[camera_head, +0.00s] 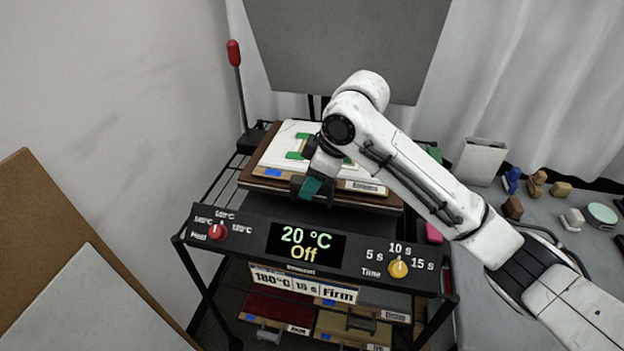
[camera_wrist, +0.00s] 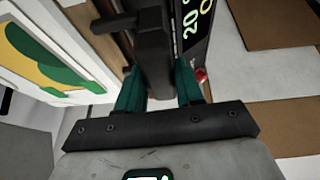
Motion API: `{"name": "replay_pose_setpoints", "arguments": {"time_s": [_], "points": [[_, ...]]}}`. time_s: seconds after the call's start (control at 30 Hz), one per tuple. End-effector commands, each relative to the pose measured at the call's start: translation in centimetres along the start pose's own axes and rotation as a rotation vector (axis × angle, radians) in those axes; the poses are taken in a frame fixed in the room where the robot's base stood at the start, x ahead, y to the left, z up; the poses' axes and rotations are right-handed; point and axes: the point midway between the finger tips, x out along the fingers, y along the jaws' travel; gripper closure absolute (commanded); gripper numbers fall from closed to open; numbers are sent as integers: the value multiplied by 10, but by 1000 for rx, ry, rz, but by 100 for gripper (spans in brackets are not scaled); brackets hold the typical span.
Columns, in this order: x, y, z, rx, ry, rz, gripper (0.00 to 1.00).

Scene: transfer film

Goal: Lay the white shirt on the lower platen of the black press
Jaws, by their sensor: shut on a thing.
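The white shirt (camera_head: 288,145), with a green and yellow print, lies flat on a brown-edged board (camera_head: 258,183) with a blue tab and a label. Its print also shows at the left of the wrist view (camera_wrist: 45,45). The board is over the lower part of the black press (camera_head: 255,225), below the raised grey upper plate (camera_head: 345,45). It covers most of the lower platen, and I cannot tell whether it rests there. My gripper (camera_head: 311,188), with green fingers, is shut on a dark handle (camera_wrist: 155,55) at the board's front. My arm hides the shirt's right part.
The panel reads 20 °C and Off. A red-tipped lever (camera_head: 236,75) stands at the left. Below are a card (camera_head: 303,284) reading 180°C, 15 s, Firm, and handled boards in red (camera_head: 277,308) and yellow (camera_head: 350,328). A grey table (camera_head: 590,260) at right holds several small items.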

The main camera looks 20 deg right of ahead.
Motion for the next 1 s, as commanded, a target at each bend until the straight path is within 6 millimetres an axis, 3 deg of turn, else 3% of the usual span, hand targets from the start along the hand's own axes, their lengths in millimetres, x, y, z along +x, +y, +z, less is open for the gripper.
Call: {"name": "replay_pose_setpoints", "arguments": {"time_s": [0.6, 0.63, 0.93, 1.0], "points": [[9, 0, 3, -1, 2, 2, 100], [9, 0, 3, -1, 2, 3, 63], [9, 0, 4, 0, 1, 1, 34], [9, 0, 4, 0, 1, 1, 34]]}}
